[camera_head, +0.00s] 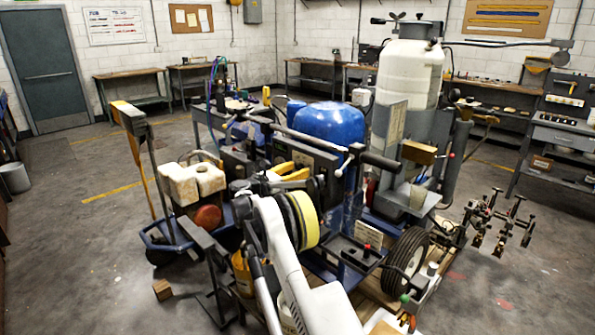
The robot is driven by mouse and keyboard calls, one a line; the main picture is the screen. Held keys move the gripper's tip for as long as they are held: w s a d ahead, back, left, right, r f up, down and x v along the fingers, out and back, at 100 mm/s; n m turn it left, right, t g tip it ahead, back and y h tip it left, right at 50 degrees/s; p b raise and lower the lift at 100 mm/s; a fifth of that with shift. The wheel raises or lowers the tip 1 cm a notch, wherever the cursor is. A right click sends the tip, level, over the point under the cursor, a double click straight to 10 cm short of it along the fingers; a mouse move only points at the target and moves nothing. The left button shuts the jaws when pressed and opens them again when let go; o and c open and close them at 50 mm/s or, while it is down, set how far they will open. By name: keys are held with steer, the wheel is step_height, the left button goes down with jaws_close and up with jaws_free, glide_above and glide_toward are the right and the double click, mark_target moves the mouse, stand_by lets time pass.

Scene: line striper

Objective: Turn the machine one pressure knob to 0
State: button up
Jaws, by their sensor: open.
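The line striper machine stands in the middle of the head camera view, with a blue rounded tank (328,122) and a tall white tank (410,72). A dark box-like panel (312,160) sits below the blue tank. I cannot pick out the machine one pressure knob or read its setting; it is too small or hidden. My white arm reaches up from the bottom edge. My dark gripper (262,183) is at its far end, in front of the machine's middle near the panel. It is open; its fingertips are hard to separate from the dark parts behind, and contact cannot be told.
A black wheel (407,262) is at the right, and a cart with a cream container (192,183) at the left. Benches line the walls. Open floor lies to the left (85,235).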

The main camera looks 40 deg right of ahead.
steer(key=s+a, duration=0.1)
steer(key=a, duration=1.1)
steer(key=shift+r, duration=0.1)
